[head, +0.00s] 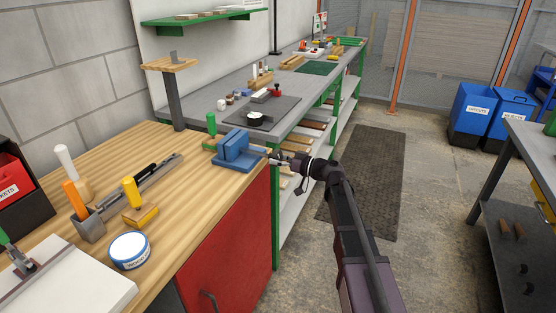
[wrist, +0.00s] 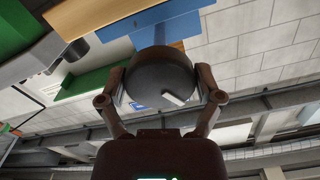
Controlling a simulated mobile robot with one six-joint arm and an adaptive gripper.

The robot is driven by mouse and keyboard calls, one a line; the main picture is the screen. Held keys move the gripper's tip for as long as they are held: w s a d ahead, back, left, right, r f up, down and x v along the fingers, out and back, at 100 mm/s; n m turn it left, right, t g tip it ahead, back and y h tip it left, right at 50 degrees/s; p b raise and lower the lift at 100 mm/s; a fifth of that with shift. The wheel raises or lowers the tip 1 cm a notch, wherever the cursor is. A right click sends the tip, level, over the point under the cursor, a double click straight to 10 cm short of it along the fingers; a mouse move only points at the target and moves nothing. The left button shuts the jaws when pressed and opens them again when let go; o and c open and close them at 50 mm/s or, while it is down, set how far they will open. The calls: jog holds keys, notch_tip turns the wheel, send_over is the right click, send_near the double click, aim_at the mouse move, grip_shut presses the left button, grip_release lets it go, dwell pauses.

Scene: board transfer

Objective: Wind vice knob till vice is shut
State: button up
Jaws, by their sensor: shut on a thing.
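The blue vice (head: 236,152) sits at the right corner of the wooden bench. Its two jaws stand close together; I cannot tell from here whether they touch. My gripper (head: 281,160) reaches the vice's right end from the right, off the bench edge. In the wrist view the dark round knob (wrist: 163,80) fills the space between the two fingers of my gripper (wrist: 164,92), which are shut on its sides. A small pale mark shows on the knob's face. Part of the blue vice (wrist: 155,22) shows behind the knob. The knob is largely hidden in the head view.
The wooden bench (head: 180,207) holds a white-lidded tin (head: 129,250), a grey tool holder (head: 88,225) and a yellow-handled tool (head: 131,192). A green-handled tool (head: 211,125) stands just behind the vice. A grey bench (head: 195,97) runs behind. Open floor (head: 410,240) lies to the right.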

jog(key=m, duration=0.5)
jog(key=shift+m, duration=0.3)
dwell(0.4)
jog(key=o, duration=0.9)
jog(key=shift+a, duration=0.1)
jog(key=shift+s, duration=0.1)
jog(key=shift+v, duration=6.05)
